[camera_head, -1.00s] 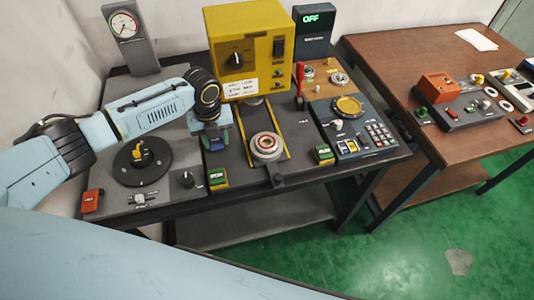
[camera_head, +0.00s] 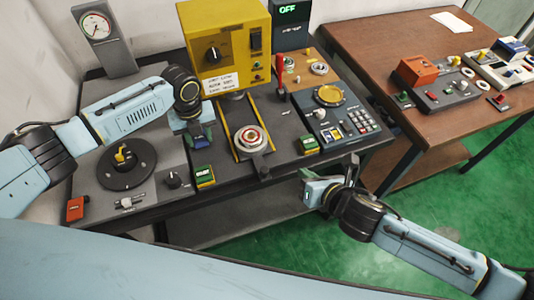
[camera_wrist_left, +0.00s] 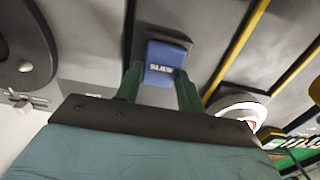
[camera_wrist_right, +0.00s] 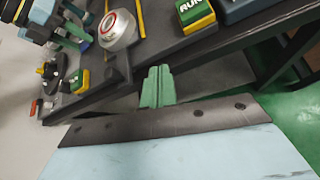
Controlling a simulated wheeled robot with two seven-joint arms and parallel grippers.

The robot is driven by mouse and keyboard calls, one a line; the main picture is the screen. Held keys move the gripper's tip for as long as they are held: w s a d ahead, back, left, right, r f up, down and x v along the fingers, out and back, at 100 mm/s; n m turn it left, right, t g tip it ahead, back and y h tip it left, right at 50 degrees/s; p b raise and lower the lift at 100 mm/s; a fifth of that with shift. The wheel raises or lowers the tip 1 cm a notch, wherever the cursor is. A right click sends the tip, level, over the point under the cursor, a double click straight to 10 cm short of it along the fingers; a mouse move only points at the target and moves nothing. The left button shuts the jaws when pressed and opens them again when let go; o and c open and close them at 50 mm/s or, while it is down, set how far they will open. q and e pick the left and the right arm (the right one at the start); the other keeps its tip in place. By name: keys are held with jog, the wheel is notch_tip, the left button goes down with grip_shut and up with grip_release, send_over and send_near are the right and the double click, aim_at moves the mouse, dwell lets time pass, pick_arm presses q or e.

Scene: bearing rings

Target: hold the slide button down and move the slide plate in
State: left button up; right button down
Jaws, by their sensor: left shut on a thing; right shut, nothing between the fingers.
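The blue slide button (camera_wrist_left: 165,60) shows in the left wrist view, its label partly readable. My left gripper (camera_head: 201,146) is at the button, with its green fingers (camera_wrist_left: 160,85) on either side of it, shut on it. The slide plate (camera_head: 263,167) shows a dark front tab between yellow rails, with a round metal ring piece (camera_head: 250,138) with a red centre above it. My right gripper (camera_head: 306,186) is shut and empty, in front of the bench edge and to the right of the tab. Its fingers (camera_wrist_right: 157,87) are together in the right wrist view.
A yellow machine box (camera_head: 225,45) stands behind the rails. A green RUN button (camera_head: 308,145) and a keypad panel (camera_head: 345,122) are right of the rails; another green-and-yellow button (camera_head: 204,176) is left. The bench front edge lies beside my right gripper, with open floor before it.

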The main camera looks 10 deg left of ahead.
jog(key=s+a+r+n+y, duration=0.1)
jog(key=s+a+r+n, duration=0.1)
jog(key=s+r+n, duration=0.3)
send_near(260, 151)
jog(key=f, duration=0.1)
jog(key=w+f, duration=0.1)
jog(key=f, duration=0.1)
jog(key=shift+w+a+f+n, duration=0.1)
jog(key=shift+w+a+n, duration=0.1)
jog(key=shift+a+n, duration=0.15)
jog(key=shift+w+a+g, duration=0.3)
jog(key=shift+w+a, duration=0.55)
jog(key=shift+a, duration=0.1)
jog(key=shift+w+a, duration=0.4)
jog(key=shift+a, duration=0.05)
jog(key=shift+w, duration=0.1)
